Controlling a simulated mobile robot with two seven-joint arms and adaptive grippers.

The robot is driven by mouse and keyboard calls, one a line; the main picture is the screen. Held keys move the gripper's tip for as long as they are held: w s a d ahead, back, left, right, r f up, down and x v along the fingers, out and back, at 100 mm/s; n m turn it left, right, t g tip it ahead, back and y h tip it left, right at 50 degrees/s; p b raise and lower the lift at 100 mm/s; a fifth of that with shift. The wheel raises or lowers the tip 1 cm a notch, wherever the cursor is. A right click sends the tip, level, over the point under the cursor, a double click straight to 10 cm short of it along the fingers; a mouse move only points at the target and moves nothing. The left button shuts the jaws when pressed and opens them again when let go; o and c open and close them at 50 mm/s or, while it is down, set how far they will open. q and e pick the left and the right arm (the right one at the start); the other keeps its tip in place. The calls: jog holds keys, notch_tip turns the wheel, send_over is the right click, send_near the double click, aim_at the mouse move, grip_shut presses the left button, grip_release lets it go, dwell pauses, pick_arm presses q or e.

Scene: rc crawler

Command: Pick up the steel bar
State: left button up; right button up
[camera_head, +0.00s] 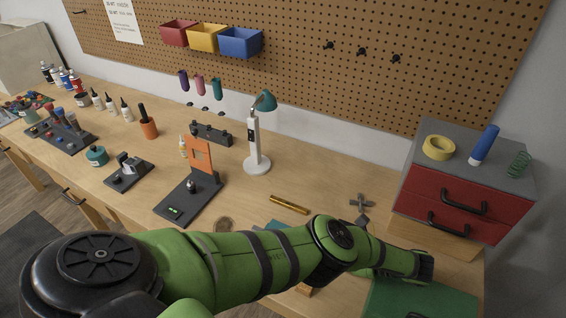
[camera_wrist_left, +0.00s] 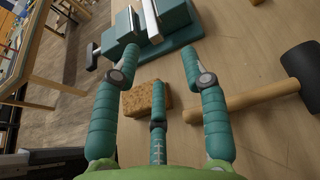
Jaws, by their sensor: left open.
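In the left wrist view, a pale steel bar (camera_wrist_left: 151,22) shows at the top edge, lying across the jaws of a teal vise (camera_wrist_left: 176,17); I cannot tell whether it is clamped. A second pale strip (camera_wrist_left: 128,22) lies beside it. My left gripper (camera_wrist_left: 160,58) is open and empty, its teal fingers spread just short of the vise. In the head view my green arm crosses the front of the bench and hides most of the vise; the left fingers cannot be made out there. My right gripper is not in view.
A cork-like block (camera_wrist_left: 146,100) lies between the fingers, and a black-headed mallet (camera_wrist_left: 300,80) lies to the right. In the head view, a brass-coloured bar (camera_head: 289,204), a lamp (camera_head: 257,145), an orange stand (camera_head: 201,155) and a red drawer box (camera_head: 460,185) stand beyond my arm.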

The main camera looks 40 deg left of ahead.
pick_arm(q)
jog(key=s+a, duration=0.1)
jog(key=a+f, duration=0.1)
jog(key=shift+s+a, duration=0.35)
jog(key=shift+a, duration=0.05)
jog(key=x, duration=0.3)
jog(key=shift+w+a+f, duration=0.1)
jog(key=shift+a, duration=0.2)
grip_shut()
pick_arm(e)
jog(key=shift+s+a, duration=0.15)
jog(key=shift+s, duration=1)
